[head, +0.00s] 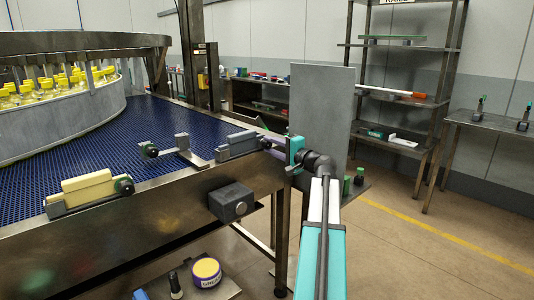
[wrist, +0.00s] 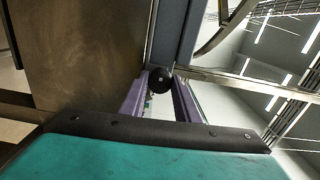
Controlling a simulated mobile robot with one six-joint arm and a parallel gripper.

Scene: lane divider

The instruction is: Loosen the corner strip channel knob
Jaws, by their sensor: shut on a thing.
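A dark round knob (wrist: 160,79) sits between the purple fingers of my gripper (wrist: 161,86) in the wrist view, at the lower end of a blue-grey strip (wrist: 172,30). In the head view my gripper (head: 276,150) reaches left to the conveyor's corner. It is shut on the knob (head: 267,142) beside a grey block on a bracket (head: 240,143). The fingers partly hide this knob. Two other dark knobs show along the belt edge: one by a cream block (head: 124,186), one on a small grey bracket (head: 150,150). The knob's turn angle cannot be told.
The blue belt (head: 130,130) lies left of my arm, with a dark box (head: 231,201) on its frame below. A grey upright panel (head: 320,110) stands close behind my wrist. Shelves (head: 400,100) and a side table (head: 490,120) stand at the right. The right floor is clear.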

